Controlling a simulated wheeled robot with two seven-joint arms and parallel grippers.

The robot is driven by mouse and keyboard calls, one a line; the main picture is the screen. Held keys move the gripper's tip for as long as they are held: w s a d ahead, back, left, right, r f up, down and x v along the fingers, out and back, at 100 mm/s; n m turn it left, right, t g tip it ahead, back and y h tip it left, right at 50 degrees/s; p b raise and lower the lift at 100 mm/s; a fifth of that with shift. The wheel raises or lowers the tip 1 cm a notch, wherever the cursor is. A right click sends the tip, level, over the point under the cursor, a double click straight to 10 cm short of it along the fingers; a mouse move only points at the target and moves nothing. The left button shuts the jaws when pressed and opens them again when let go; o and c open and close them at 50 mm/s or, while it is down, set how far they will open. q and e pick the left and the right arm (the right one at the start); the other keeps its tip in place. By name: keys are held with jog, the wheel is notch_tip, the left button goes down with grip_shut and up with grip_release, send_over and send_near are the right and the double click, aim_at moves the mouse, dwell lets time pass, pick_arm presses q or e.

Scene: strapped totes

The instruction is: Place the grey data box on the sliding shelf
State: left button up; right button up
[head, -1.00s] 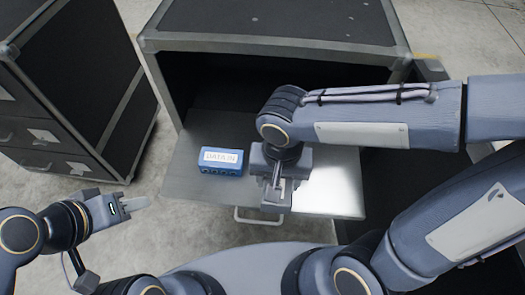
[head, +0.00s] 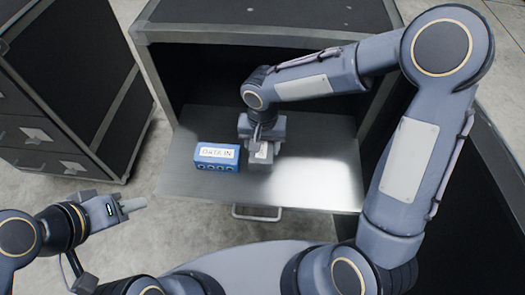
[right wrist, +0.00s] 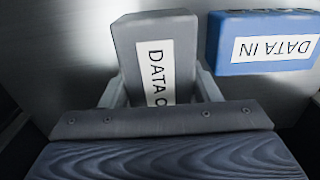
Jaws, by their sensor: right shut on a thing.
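The grey data box (right wrist: 138,52), with a white label starting "DATA O", is between the fingers of my right gripper (right wrist: 160,90) in the right wrist view. In the head view my right gripper (head: 262,146) is shut on the grey box (head: 259,164), over the middle of the pulled-out metal sliding shelf (head: 320,178). I cannot tell whether the box touches the shelf. My left gripper (head: 128,206) is off the shelf at the left, holding nothing visible; whether its fingers are apart is unclear.
A blue box (head: 217,157) labelled "DATA IN" stands on the shelf just left of the grey box; it also shows in the right wrist view (right wrist: 262,42). The shelf's right part is bare. A black case (head: 270,18) surrounds the shelf's back. A drawer cabinet (head: 75,90) stands left.

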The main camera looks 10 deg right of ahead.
aim_at(262, 152)
jog(key=shift+f, duration=1.5)
jog(key=shift+f+b, duration=0.1)
jog(key=shift+b, duration=0.25)
jog(key=shift+f, duration=0.1)
jog(key=o, duration=1.4)
jog(key=shift+r, duration=0.5)
notch_tip(262, 152, up, 12)
jog(key=p, duration=0.3)
jog(key=shift+f, duration=0.25)
